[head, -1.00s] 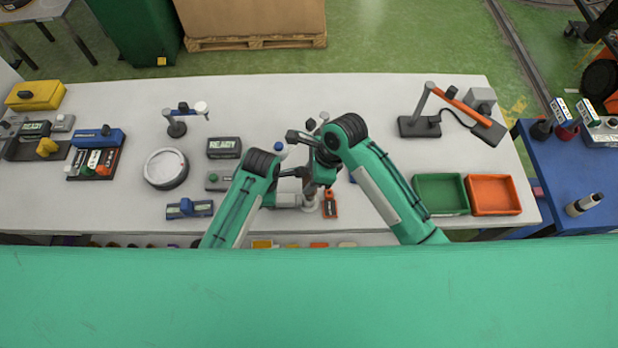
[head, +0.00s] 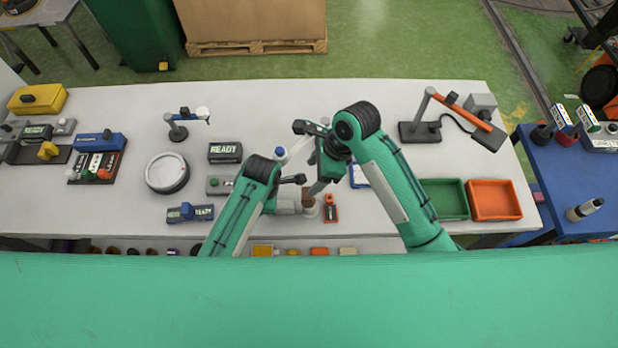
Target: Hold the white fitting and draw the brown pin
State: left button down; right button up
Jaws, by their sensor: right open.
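The brown pin (head: 307,196) shows as a short upright brown piece at the front middle of the bench. It stands at the white fitting (head: 310,211), a small pale round part just below it, partly covered. My right gripper (head: 318,188) is open, just above and right of the brown pin, with its pale fingers pointing down; it appears apart from the pin. My left arm (head: 259,172) reaches in from the left, and a pale grey cylinder (head: 288,207) lies between it and the fitting. My left fingertips cannot be made out, so their grip is unclear.
An orange and black device (head: 330,208) lies close right of the fitting. A blue-edged item (head: 358,178) lies behind my right forearm. Green (head: 445,184) and orange (head: 494,184) trays stand at the right. A READY display box (head: 225,152) stands left.

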jog(key=v, duration=0.7)
send_near(308, 197)
jog(key=w, duration=0.1)
jog(key=x, duration=0.8)
jog(key=d+x, duration=0.1)
jog(key=x, duration=0.3)
jog(key=shift+w+f, duration=0.15)
jog(key=shift+f, duration=0.2)
jog(key=shift+r, duration=0.1)
grip_shut()
jog(key=shift+a+r, duration=0.15)
jog(key=shift+r, duration=0.55)
